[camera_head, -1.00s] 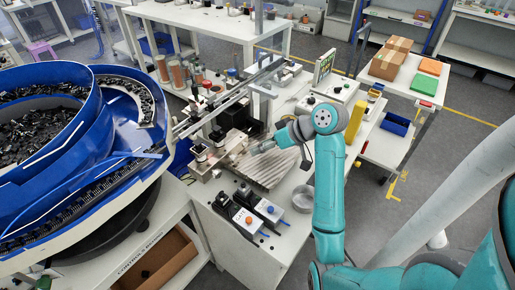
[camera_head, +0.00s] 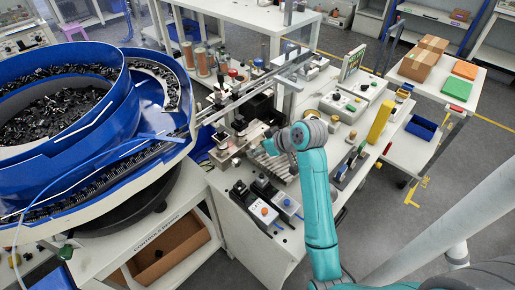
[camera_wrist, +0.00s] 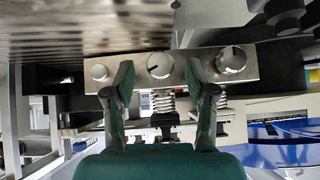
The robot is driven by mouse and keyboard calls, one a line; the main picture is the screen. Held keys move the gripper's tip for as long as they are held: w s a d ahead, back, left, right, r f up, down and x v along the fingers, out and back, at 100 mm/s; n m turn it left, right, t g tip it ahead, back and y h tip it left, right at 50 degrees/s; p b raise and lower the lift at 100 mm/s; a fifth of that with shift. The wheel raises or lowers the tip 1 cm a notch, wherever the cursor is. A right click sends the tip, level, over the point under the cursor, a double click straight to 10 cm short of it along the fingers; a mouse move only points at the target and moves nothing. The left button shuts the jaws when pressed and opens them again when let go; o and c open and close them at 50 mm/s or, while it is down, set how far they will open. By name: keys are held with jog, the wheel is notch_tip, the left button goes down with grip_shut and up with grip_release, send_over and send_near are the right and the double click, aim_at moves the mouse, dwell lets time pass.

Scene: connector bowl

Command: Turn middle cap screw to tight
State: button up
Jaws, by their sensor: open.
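In the wrist view a metal bar (camera_wrist: 205,56) carries three round cap screws in a row. The middle cap screw (camera_wrist: 159,66) has a short dark mark on its face. The left cap screw (camera_wrist: 99,72) and right cap screw (camera_wrist: 231,60) flank it. My gripper (camera_wrist: 160,74) is open, with one green fingertip on each side of the middle cap screw in the picture. I see no finger clearly touching it, and the depth between them is hard to judge. In the head view my gripper (camera_head: 262,147) is small beside the metal fixture, and the screws cannot be made out.
A ribbed metal plate (camera_head: 275,165) lies beside my gripper. Two small control boxes (camera_head: 265,205) stand on the front of the bench. The blue bowl feeder (camera_head: 130,120) is at the left, with a rail running to the fixture. A yellow block (camera_head: 380,120) stands at the right.

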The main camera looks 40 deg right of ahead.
jog(key=shift+w+f, duration=0.4)
grip_shut()
jog(key=shift+d+m+y, duration=0.1)
jog(key=shift+m+y, duration=0.2)
jog(key=shift+y, duration=0.3)
jog(key=shift+m+y, duration=0.4)
jog(key=shift+y, duration=0.2)
grip_release()
